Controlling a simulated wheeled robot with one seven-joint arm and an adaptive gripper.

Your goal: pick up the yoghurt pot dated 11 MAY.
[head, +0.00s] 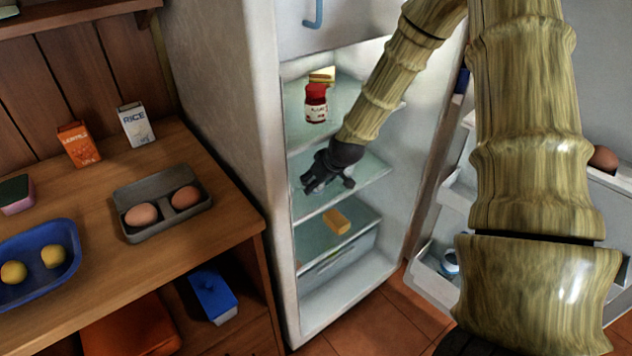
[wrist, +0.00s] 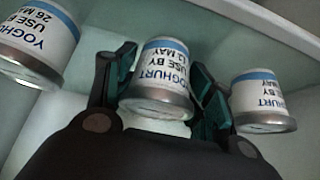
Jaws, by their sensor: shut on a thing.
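Three white yoghurt pots with blue bands show in the wrist view. My gripper (wrist: 162,72) is shut on the middle pot (wrist: 158,92), with a finger on each side of it. Its label reads YOGHURT USE BY and a MAY date that looks like 11, but the digits are small and blurred. The left pot (wrist: 40,45) reads 26 MAY. The right pot (wrist: 262,100) also has a MAY date, its digits partly hidden. In the head view my gripper (head: 326,180) is at the fridge's middle glass shelf (head: 365,178) and mostly covers the pots. I cannot tell whether the held pot touches the shelf.
A red jar (head: 316,104) and a yellow block (head: 322,76) stand on the shelf above. Another yellow block (head: 337,222) lies below, over the drawer. The fridge side wall (head: 235,130) is close on the left, and the open door (head: 455,185) is on the right.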

